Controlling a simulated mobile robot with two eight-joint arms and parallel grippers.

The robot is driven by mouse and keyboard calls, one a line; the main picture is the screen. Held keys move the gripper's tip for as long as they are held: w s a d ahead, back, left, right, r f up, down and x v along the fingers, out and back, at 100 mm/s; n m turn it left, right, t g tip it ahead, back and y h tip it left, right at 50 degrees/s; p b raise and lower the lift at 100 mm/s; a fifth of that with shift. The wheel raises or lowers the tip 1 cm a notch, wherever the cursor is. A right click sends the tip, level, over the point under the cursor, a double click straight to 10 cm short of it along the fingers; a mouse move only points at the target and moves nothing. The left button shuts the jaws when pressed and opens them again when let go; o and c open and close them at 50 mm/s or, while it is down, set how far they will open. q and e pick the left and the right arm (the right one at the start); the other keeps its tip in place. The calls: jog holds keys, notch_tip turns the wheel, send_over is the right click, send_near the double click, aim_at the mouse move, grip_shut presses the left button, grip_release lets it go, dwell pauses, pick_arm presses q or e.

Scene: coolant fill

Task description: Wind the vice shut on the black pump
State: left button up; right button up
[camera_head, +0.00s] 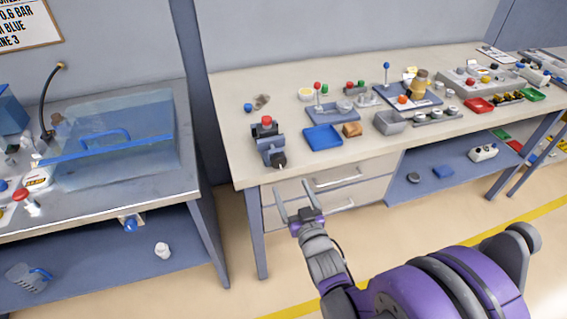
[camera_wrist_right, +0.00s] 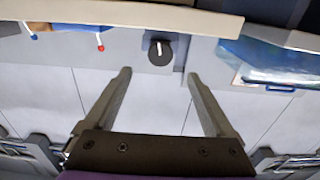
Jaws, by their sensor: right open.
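The blue-grey vice (camera_head: 269,148) stands at the front left corner of the bench. A dark block with a red top (camera_head: 266,122), which looks like the black pump, sits at its upper end; whether the jaws touch it I cannot tell. A dark round part (camera_head: 279,160) faces the bench front. In the right wrist view a black disc with a pale bar (camera_wrist_right: 160,52) shows beyond the fingertips. My right gripper (camera_head: 293,190) is open and empty, in front of the bench, below and apart from the vice. It also shows in the wrist view (camera_wrist_right: 158,76). My left gripper is not in view.
A blue tray (camera_head: 322,137) and a brown block (camera_head: 352,130) lie right of the vice. Drawers with bar handles (camera_head: 337,177) are under the bench top, close behind my right gripper.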

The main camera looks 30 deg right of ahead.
aim_at(280, 164)
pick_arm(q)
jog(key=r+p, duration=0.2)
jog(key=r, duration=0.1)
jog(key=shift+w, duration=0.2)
pick_arm(e)
jog(key=x, duration=1)
jog(key=shift+w, duration=0.3)
jog(key=c, duration=1.4)
jog(key=shift+a+m+b, duration=0.1)
jog(key=shift+m+b, duration=0.3)
jog(key=shift+m, duration=0.3)
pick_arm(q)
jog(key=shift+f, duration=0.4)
pick_arm(e)
jog(key=o, duration=1.4)
